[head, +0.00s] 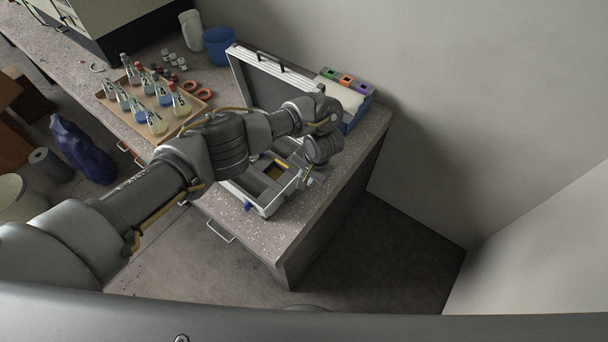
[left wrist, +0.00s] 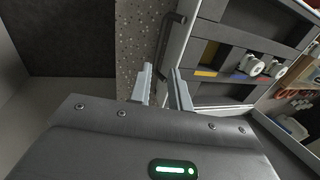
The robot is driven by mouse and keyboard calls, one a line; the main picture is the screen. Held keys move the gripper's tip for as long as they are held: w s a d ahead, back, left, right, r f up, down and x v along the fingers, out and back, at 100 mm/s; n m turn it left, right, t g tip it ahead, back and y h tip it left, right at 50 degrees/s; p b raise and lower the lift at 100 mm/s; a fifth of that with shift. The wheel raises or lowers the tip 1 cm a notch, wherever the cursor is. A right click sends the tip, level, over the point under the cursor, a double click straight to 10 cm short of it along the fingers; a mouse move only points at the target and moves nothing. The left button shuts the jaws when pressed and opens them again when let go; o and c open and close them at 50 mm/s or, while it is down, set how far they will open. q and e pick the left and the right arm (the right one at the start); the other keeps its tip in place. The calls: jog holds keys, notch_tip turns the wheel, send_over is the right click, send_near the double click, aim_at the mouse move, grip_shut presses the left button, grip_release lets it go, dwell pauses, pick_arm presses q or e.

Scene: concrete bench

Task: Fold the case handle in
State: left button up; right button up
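The open case (head: 232,188) lies on the bench, lid raised at the back, with a dark handle (head: 270,62) near the lid's top edge. In the left wrist view the case (left wrist: 188,42) shows its rim, and a dark bar handle (left wrist: 168,38) stands out from its side wall over the bench. My left gripper (left wrist: 160,70) is at that side, pointing at the bar's near end. Its fingers are apart with a narrow gap; I cannot tell whether the bar is between them. In the head view my left arm hides part of the case. My right gripper is not in view.
The case holds grey dividers and a yellow piece (head: 275,171). A wooden tray of flasks (head: 165,112) stands left of it. A blue box with coloured compartments (head: 352,110) stands behind right, a blue cup (head: 219,46) behind left. The bench (head: 345,165) is bare at the right edge.

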pick_arm(q)
jog(key=shift+s+d+r, duration=0.1)
jog(key=shift+r, duration=0.4)
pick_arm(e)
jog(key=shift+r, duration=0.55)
